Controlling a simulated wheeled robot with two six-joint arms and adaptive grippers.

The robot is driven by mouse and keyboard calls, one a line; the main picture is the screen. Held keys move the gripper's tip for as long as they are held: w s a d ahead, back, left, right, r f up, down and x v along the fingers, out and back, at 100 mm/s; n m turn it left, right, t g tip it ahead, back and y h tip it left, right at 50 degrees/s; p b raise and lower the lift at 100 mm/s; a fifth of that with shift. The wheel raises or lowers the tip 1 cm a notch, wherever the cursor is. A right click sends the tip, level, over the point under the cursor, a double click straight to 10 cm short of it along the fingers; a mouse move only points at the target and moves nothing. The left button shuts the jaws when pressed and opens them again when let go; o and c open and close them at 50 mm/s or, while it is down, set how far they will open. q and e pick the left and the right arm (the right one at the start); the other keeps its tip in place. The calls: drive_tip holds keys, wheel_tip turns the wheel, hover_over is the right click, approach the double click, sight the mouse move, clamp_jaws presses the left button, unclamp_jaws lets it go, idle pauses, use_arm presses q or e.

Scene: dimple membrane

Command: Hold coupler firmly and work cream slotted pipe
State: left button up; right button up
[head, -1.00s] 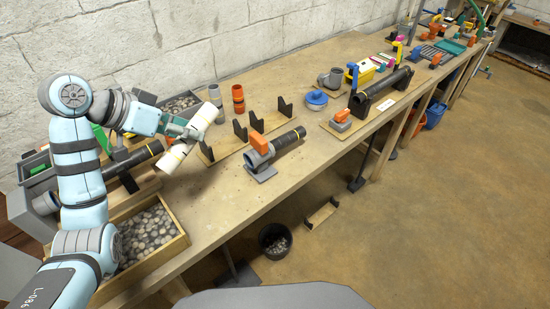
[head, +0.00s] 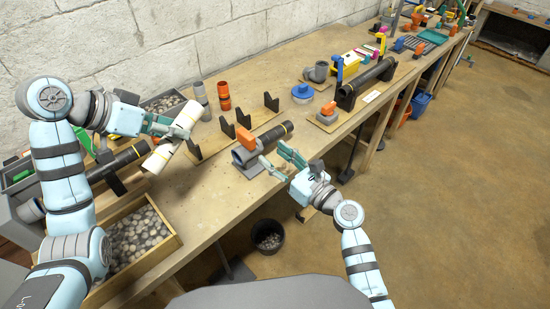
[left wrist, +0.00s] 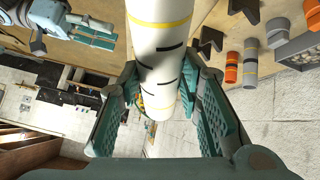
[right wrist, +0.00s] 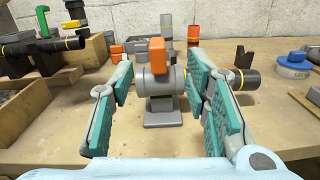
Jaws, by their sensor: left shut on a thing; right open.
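The cream slotted pipe (head: 172,137), with yellow bands and dark slots, is in my left gripper (head: 178,130), tilted above the left of the bench. In the left wrist view the pipe (left wrist: 162,55) runs between the two fingers. The grey coupler (head: 243,156), with an orange block on top, sits on a small grey stand; a black pipe (head: 272,139) with a yellow band extends from its far side. My right gripper (head: 277,157) is open and empty in front of the coupler. In the right wrist view the coupler (right wrist: 159,88) shows between the open fingers, apart from them.
A wooden rack with black cradles (head: 245,123) stands behind the coupler. A grey pipe piece and an orange one (head: 224,97) stand upright near the wall. A wooden box of stones (head: 135,235) is at the front left. A blue-lidded tub (head: 303,93) sits farther right.

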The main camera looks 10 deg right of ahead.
sight(239, 130)
drive_tip(key=shift+n, duration=0.5)
drive_tip(key=x, duration=1.2)
drive_tip(key=shift+s+a+f, duration=0.15)
drive_tip(key=shift+a+f, duration=0.05)
drive_tip(key=shift+f, duration=0.2)
clamp_jaws()
drive_tip(key=shift+d, duration=0.1)
use_arm(q)
drive_tip(key=f+g, duration=0.1)
drive_tip(key=f, duration=0.5)
drive_tip(key=f+m+g+y, duration=0.1)
drive_tip(key=f, duration=0.5)
drive_tip(key=f+m+g+y, duration=0.1)
drive_tip(key=f, duration=0.5)
drive_tip(key=shift+s+a+g, duration=0.2)
drive_tip(key=shift+a+g, duration=0.1)
drive_tip(key=shift+m, duration=0.4)
